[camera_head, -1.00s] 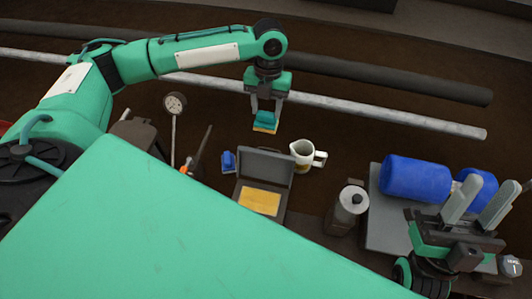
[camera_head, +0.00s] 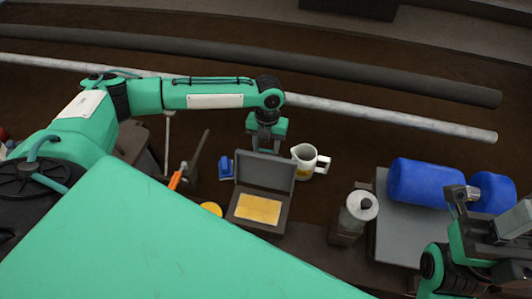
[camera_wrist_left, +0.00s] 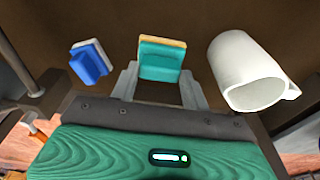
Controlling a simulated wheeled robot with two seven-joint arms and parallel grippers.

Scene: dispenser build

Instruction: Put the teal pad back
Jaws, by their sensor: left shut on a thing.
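The teal pad (camera_wrist_left: 160,62), a teal block with a tan layer along one edge, sits between the fingertips of my left gripper (camera_wrist_left: 162,88) in the left wrist view. The gripper is shut on it. In the head view my left gripper (camera_head: 266,133) points down behind the raised lid of an open grey case (camera_head: 264,170). Its fingertips and the pad are hidden there, and I cannot tell whether the pad touches the table. My right gripper (camera_head: 488,215) is at the lower right, its fingers apart and empty.
A blue block with a pale layer (camera_head: 226,168) lies left of the case. A white mug (camera_head: 306,161) stands to its right, close to my left gripper. The case holds a yellow panel (camera_head: 259,208). A grey canister (camera_head: 352,220) and blue cylinder (camera_head: 418,183) are farther right.

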